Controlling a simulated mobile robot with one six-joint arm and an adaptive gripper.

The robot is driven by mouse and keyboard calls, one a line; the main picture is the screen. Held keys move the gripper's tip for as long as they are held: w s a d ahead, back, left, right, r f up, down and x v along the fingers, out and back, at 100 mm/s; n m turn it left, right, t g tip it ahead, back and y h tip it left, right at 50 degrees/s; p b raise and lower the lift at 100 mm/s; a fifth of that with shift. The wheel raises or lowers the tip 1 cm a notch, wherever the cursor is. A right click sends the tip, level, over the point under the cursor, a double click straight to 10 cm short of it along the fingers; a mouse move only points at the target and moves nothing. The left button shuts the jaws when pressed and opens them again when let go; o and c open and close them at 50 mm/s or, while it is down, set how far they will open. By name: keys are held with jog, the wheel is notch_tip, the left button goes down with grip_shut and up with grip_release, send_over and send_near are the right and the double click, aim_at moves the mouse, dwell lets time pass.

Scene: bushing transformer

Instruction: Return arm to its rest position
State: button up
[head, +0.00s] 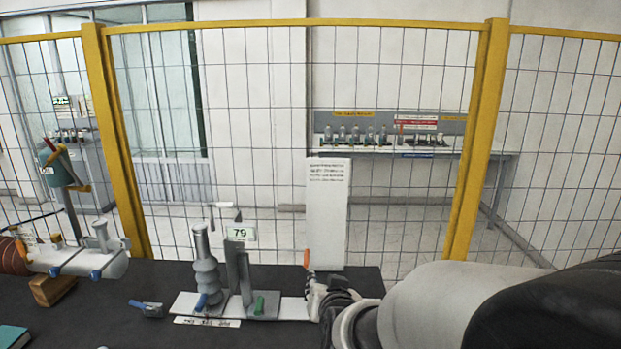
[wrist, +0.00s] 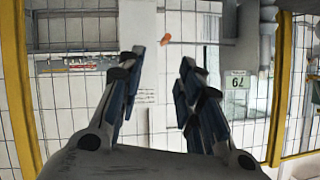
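My arm comes in from the right in the head view. My gripper (head: 325,297) is at its end, low and just right of the white base plate (head: 293,308). In the wrist view, the two fingers of my gripper (wrist: 162,57) stand apart with nothing held between them. The grey ribbed bushing (head: 206,272) stands upright on the plate, beside a grey upright block (head: 238,270) with a "79" label (head: 241,234). That label (wrist: 237,82) appears upside down in the wrist view. A small orange piece (head: 306,258) shows just above my gripper; it also shows beyond the fingertips (wrist: 166,40).
A yellow-framed mesh fence (head: 300,23) stands behind the dark table (head: 110,325). A white text panel (head: 328,200) rises behind my gripper. A blue-handled tool (head: 147,309), a brown block (head: 53,289) and a teal book (head: 13,337) lie at the left.

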jog(key=s+d+g, duration=0.2)
jog(key=s+d, duration=0.1)
jog(key=s, duration=0.8)
jog(key=s+d+r+n+g+h, duration=0.1)
jog(key=s+d+g, duration=0.2)
jog(key=s, duration=0.8)
jog(key=s+d+g, duration=0.3)
jog(key=s+d, duration=0.2)
jog(key=s, duration=0.6)
jog(key=shift+d+r+h, duration=0.15)
jog(key=shift+r+h, duration=0.15)
jog(key=shift+w, duration=0.1)
